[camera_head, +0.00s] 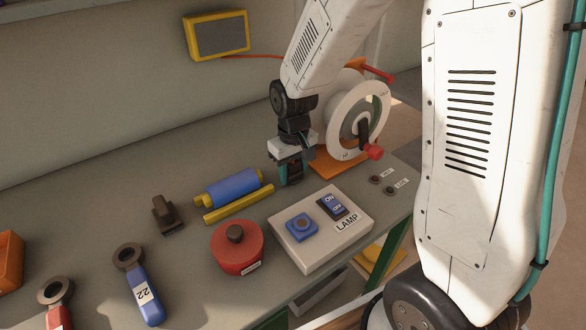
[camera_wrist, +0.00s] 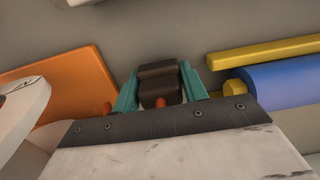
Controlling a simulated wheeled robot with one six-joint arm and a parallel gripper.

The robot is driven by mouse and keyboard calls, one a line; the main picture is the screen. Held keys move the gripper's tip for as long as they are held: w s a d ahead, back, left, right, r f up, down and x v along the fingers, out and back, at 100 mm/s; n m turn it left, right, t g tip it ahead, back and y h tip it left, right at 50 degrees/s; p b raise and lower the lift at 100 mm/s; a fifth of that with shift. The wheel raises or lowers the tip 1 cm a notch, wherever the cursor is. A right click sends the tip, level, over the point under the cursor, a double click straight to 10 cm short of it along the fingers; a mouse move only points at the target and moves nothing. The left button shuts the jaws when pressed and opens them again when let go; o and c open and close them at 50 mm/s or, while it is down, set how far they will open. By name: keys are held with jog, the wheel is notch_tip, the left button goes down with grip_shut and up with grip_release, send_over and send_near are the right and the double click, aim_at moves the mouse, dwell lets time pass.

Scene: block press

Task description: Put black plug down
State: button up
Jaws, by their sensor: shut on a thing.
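My gripper (camera_head: 291,174) is over the grey bench, between the blue roller and the orange base of the handwheel. In the wrist view its teal fingers (camera_wrist: 160,92) are shut on the black plug (camera_wrist: 158,71), a dark, rounded piece with a groove across it. In the head view the plug is mostly hidden by the fingers. I cannot tell whether the plug touches the bench.
The handwheel (camera_head: 335,122) stands close on the right on an orange base (camera_wrist: 62,98).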

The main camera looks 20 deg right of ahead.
aim_at(294, 163)
jog(key=shift+f, duration=0.35)
jog(key=o, duration=1.3)
notch_tip(294, 163, up, 13)
jog(key=shift+r, duration=0.1)
jog(key=shift+s+d+r+m+t, duration=0.35)
jog(key=shift+s+r, duration=0.85)
jog(key=shift+s, duration=2.8)
jog(key=shift+s+d+r+m+t, duration=0.1)
jog(key=shift+s+d+r+m, duration=0.8)
jog(key=shift+s, duration=3.15)
jog(key=shift+s+d+r+n+t, duration=0.2)
jog(key=shift+s+r, duration=1.35)
jog(key=shift+s, duration=2.45)
